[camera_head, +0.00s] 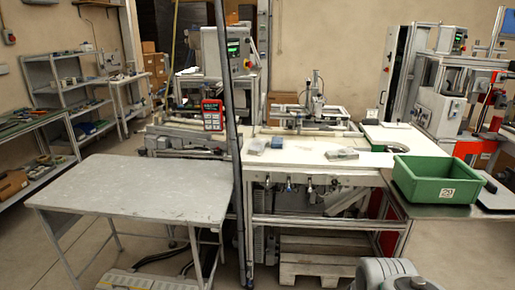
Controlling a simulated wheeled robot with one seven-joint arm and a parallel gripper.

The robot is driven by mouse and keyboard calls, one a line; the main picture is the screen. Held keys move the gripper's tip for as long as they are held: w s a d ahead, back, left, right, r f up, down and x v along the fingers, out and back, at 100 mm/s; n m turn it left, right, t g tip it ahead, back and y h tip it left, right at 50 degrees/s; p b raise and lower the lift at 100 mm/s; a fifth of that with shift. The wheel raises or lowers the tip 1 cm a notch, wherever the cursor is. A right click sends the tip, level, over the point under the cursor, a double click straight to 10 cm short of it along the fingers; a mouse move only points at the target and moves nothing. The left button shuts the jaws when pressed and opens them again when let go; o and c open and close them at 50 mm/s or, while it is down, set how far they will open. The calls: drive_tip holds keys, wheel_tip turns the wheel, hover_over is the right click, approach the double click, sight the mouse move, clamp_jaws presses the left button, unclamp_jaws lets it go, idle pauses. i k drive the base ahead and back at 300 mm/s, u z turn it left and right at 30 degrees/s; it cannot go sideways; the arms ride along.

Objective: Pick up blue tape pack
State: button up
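A small blue pack (277,142), which looks like the blue tape pack, lies on the white workbench (310,155), left of its middle. It is small in this view, so its details cannot be made out. A grey-white pack (257,145) lies just to its left. Another pale grey item (342,153) lies farther right on the same bench. A rounded grey part of my arm shows at the bottom edge, right of centre. My gripper's fingers are not in view.
A dark upright post (233,120) stands at the bench's left end. A bare grey table (140,187) stands at left. Machines stand behind the bench.

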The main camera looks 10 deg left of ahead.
sight(256, 147)
drive_tip(key=z, duration=0.2)
drive_tip(key=i, duration=2.1)
drive_tip(key=u, duration=2.85)
drive_tip(key=i, duration=0.5)
drive_tip(key=u, duration=0.05)
